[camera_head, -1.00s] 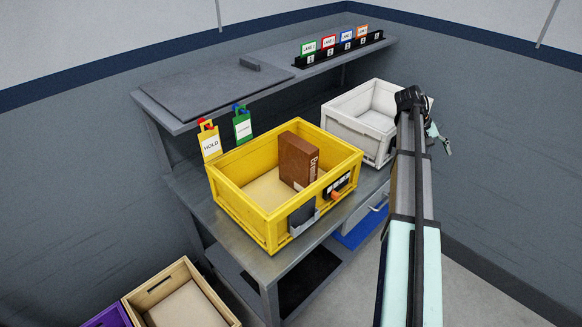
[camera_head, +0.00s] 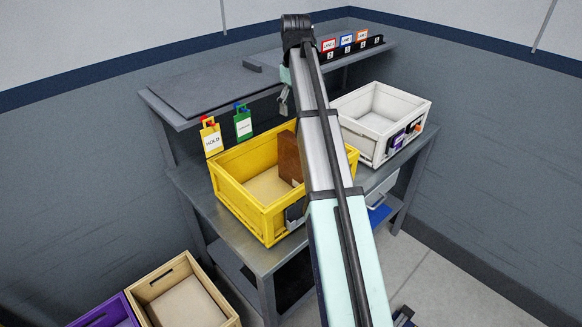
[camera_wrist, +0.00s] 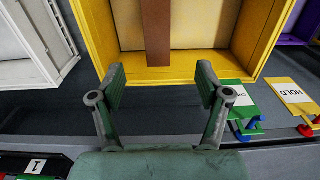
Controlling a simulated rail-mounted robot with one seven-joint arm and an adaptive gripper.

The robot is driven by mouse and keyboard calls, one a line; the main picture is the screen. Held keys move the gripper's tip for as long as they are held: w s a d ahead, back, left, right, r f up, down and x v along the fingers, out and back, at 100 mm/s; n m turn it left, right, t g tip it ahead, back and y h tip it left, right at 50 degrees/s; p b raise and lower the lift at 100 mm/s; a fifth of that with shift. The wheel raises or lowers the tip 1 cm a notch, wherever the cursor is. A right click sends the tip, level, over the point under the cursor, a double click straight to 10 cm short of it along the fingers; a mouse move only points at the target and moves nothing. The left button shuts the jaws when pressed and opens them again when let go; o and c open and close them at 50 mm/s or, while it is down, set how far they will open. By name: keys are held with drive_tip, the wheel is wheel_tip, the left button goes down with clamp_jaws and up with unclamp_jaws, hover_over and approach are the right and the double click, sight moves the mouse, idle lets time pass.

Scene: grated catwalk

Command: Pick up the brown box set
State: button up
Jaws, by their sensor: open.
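The brown box set (camera_head: 289,158) stands upright inside the yellow crate (camera_head: 233,201); my arm covers its right part in the head view. In the wrist view the brown box set (camera_wrist: 157,32) shows as a narrow brown strip against the near wall of the yellow crate (camera_wrist: 183,76). My gripper (camera_wrist: 160,84) is open and empty, its two fingers apart, with the brown box set between and beyond them in that view. In the head view my gripper (camera_head: 284,103) is small and partly hidden by the arm, above the back side of the yellow crate.
A white crate (camera_head: 404,121) stands right of the yellow crate on the bench. Yellow and green tags (camera_head: 211,138) hang behind the yellow crate. A shelf (camera_head: 172,118) with lane cards runs above. Wooden (camera_head: 158,276) and purple crates stand at lower left.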

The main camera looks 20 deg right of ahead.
sight(295, 140)
wheel_tip(295, 140, down, 11)
drive_tip(key=p, duration=0.3)
drive_tip(key=shift+r, duration=0.15)
drive_tip(key=shift+s+d+f+p, duration=0.15)
drive_tip(key=shift+f+p, duration=0.5)
drive_tip(key=shift+f, duration=0.65)
drive_tip(key=shift+d+f+p, duration=0.1)
drive_tip(key=shift+f+p, duration=0.5)
drive_tip(key=shift+f, duration=0.65)
clamp_jaws()
